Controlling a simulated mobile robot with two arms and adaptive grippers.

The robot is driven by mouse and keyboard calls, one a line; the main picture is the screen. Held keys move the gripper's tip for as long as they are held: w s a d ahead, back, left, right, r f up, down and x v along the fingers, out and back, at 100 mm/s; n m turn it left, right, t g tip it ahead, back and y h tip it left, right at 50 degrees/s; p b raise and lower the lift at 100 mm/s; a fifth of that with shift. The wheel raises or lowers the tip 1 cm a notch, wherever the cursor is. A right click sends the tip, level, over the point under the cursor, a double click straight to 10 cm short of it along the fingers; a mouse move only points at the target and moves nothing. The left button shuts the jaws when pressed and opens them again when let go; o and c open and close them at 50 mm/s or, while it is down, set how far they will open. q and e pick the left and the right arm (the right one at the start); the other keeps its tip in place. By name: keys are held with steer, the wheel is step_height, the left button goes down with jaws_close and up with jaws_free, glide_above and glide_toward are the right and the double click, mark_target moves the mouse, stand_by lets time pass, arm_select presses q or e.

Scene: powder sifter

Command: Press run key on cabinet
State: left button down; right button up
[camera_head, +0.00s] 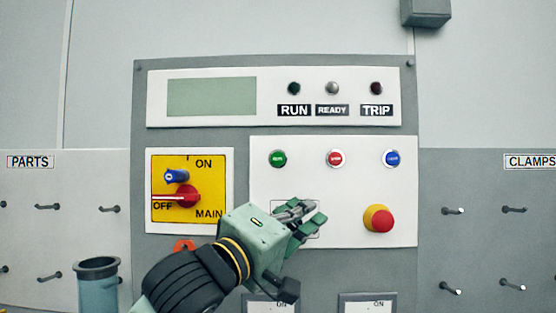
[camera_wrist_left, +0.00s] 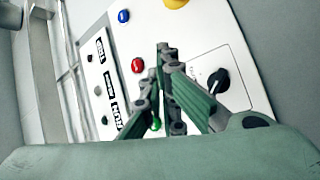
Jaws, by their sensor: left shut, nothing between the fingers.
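The cabinet (camera_head: 330,62) carries a white key panel with a green key (camera_head: 277,159), a red key (camera_head: 335,158) and a blue key (camera_head: 392,159) in a row. The green key's lettering is too small to read surely. My left gripper (camera_head: 316,220) is shut and empty, in front of the panel, below and right of the green key. In the left wrist view, the green key (camera_wrist_left: 156,124) shows partly behind the fingers of my left gripper (camera_wrist_left: 164,52). No contact with a key can be made out. My right gripper is not in view.
A yellow-based red mushroom button (camera_head: 378,218) sits right of my gripper. The yellow main switch plate (camera_head: 215,165) is at left, its red handle towards OFF. RUN (camera_head: 293,88), READY (camera_head: 333,88) and TRIP (camera_head: 376,88) lamps sit above. A black knob (camera_wrist_left: 218,82) is near the fingers.

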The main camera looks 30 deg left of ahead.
mark_target(278, 159)
arm_select(q)
steer(key=s+r+n+t+h, duration=0.1)
steer(key=s+r+t, duration=0.1)
steer(key=s+r, duration=0.4)
step_height(278, 159, up, 2)
steer(key=shift+r, duration=0.1)
steer(key=shift+w+a, duration=0.2)
steer(key=shift+w+a, duration=0.75)
steer(key=shift+w, duration=0.45)
steer(key=shift+w+a, duration=0.7)
steer(key=shift+w, duration=0.55)
steer(key=shift+w+a, duration=0.75)
steer(key=shift+w, duration=0.45)
steer(key=shift+a, duration=0.1)
steer(key=shift+w+a, duration=0.15)
steer(key=shift+w, duration=0.2)
